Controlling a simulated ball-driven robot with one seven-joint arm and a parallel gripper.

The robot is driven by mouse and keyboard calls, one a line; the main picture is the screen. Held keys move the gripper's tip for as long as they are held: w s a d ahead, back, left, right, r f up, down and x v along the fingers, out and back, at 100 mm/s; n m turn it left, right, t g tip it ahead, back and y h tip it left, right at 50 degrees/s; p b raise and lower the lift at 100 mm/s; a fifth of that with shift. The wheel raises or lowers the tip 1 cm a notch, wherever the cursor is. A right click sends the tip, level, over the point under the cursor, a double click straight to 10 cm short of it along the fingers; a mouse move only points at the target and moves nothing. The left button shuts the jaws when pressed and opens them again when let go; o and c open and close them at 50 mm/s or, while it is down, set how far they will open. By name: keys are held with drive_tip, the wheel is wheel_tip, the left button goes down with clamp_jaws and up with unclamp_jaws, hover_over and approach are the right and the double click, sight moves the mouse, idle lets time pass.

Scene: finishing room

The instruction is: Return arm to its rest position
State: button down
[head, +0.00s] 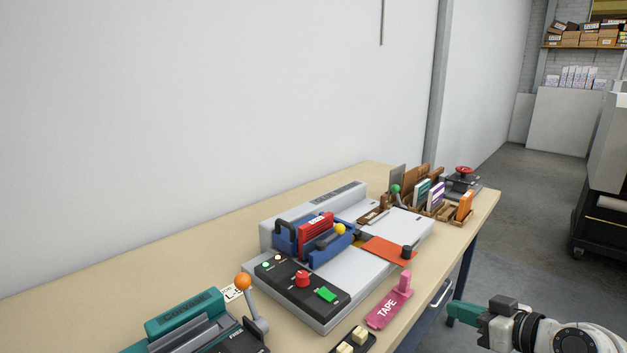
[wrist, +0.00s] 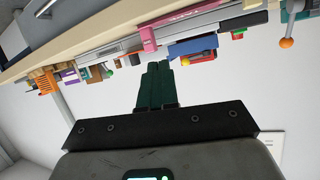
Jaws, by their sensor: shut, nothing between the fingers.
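My gripper (head: 456,312) shows at the lower right of the head view, with its teal fingers pointing left. It hangs off the front edge of the workbench (head: 130,249), clear of everything on it. In the wrist view the two teal fingers (wrist: 154,66) are side by side and shut, with nothing between them. The wrist view is upside down, with the bench along the top. Most of my arm is out of the head view.
A grey machine (head: 345,275) with a blue-and-red unit stands mid-bench. A pink tape dispenser (head: 388,306) lies near the front edge. A teal device (head: 185,315) with an orange-knobbed lever (head: 256,318) is front left. A dark cart (head: 600,225) stands at right; the floor between is clear.

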drive_tip(key=s+a+f+m+g+h+p, duration=0.35)
drive_tip(key=s+f+g, duration=0.25)
drive_tip(key=s+f, duration=1.1)
drive_tip(key=s+d+m+g+h+p, duration=0.2)
drive_tip(key=s+g+h, duration=0.2)
drive_tip(key=s, duration=1.9)
drive_tip(key=shift+d+f+g, duration=0.25)
drive_tip(key=shift+d+g, duration=0.05)
drive_tip(key=shift+g, duration=0.1)
